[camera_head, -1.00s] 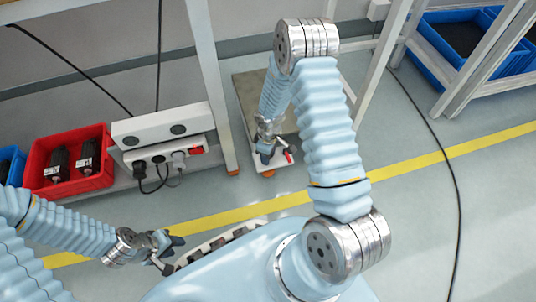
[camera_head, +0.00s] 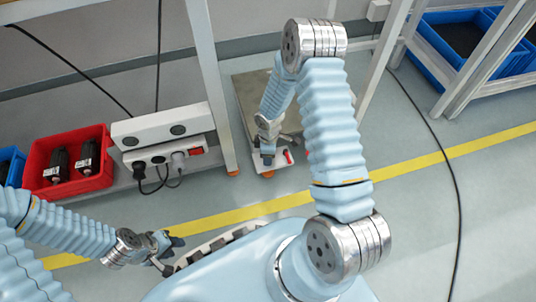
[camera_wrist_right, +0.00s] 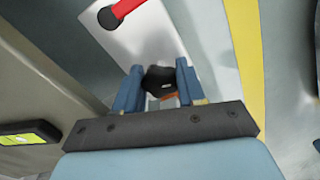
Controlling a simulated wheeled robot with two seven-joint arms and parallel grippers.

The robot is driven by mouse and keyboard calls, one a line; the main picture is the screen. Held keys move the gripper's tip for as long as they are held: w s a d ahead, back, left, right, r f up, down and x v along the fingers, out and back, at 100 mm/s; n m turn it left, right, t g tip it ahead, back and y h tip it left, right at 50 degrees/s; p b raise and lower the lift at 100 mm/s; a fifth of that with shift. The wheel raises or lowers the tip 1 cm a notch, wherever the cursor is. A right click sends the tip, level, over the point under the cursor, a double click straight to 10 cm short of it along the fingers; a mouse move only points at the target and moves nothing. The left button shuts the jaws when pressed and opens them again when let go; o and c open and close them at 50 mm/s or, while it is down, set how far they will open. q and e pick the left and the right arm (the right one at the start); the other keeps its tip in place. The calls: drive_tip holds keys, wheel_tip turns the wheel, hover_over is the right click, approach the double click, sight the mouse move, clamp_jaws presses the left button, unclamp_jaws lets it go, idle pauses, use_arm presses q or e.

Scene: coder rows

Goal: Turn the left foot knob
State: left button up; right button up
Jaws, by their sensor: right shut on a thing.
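A black knob (camera_wrist_right: 160,80) with a small pale mark sits on a white plate (camera_wrist_right: 180,28) in the right wrist view. My right gripper (camera_wrist_right: 158,88) has its two blue fingers on either side of the knob and is shut on it. In the head view, my right gripper (camera_head: 267,158) points down at the white plate (camera_head: 257,167) low on the floor, and hides the knob there. A red lever with a black hub (camera_wrist_right: 109,17) is on the same plate, beside the knob. My left gripper (camera_head: 170,253) is open and empty, its fingers apart, at the lower left.
A grey platform (camera_head: 258,95) lies behind the plate. A table leg (camera_head: 212,85) stands close to its left. A red bin (camera_head: 38,158) and white socket boxes (camera_head: 162,125) are further left. A black cable (camera_head: 440,150) crosses the floor at right.

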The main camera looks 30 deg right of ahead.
drive_tip(key=shift+w+d+r, duration=0.1)
drive_tip(key=shift+w+r, duration=0.05)
drive_tip(key=o, duration=0.8)
wheel_tip(320, 180, up, 14)
drive_tip(key=p, duration=0.3)
